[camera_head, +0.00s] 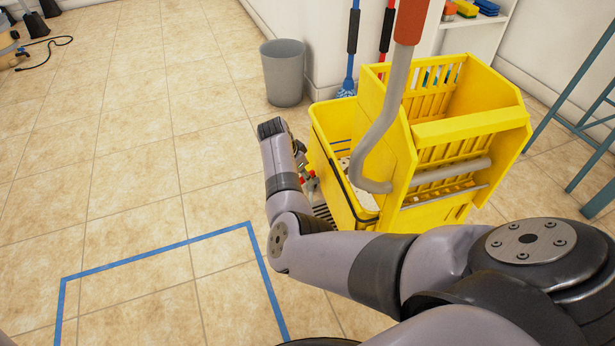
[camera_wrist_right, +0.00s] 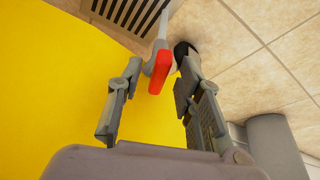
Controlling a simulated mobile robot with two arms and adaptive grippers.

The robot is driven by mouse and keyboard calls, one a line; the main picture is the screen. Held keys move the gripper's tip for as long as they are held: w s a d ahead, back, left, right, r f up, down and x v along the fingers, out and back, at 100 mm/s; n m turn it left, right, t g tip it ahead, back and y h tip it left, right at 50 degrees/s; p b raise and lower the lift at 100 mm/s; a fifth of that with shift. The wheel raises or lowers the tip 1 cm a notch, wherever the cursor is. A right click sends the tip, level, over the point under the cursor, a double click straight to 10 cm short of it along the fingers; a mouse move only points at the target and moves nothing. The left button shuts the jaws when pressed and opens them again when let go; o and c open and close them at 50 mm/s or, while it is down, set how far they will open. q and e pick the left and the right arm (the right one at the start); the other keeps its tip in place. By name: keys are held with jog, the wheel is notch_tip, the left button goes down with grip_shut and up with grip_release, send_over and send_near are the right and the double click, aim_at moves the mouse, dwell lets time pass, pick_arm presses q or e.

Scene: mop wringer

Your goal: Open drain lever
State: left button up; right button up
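The yellow mop bucket (camera_head: 335,150) stands on the tiled floor, and its yellow side wall (camera_wrist_right: 45,95) fills the left of the right wrist view. The drain lever (camera_wrist_right: 158,70), grey with a red end, sticks out from low on that wall. My right gripper (camera_wrist_right: 160,72) is open, with one finger on each side of the red end. Gaps show between the lever and both fingers. In the head view my right gripper (camera_head: 303,160) is beside the bucket's left side, partly hidden by my arm. My left gripper is not in view.
A yellow wringer (camera_head: 460,130) with a grey, red-gripped handle (camera_head: 388,120) sits on the bucket. A grey bin (camera_head: 283,75) stands behind. A floor grate (camera_wrist_right: 130,12) lies near the lever. Blue tape (camera_head: 150,258) marks open floor at left.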

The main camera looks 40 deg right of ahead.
jog(key=shift+f, duration=0.1)
jog(key=shift+c, duration=0.4)
grip_shut()
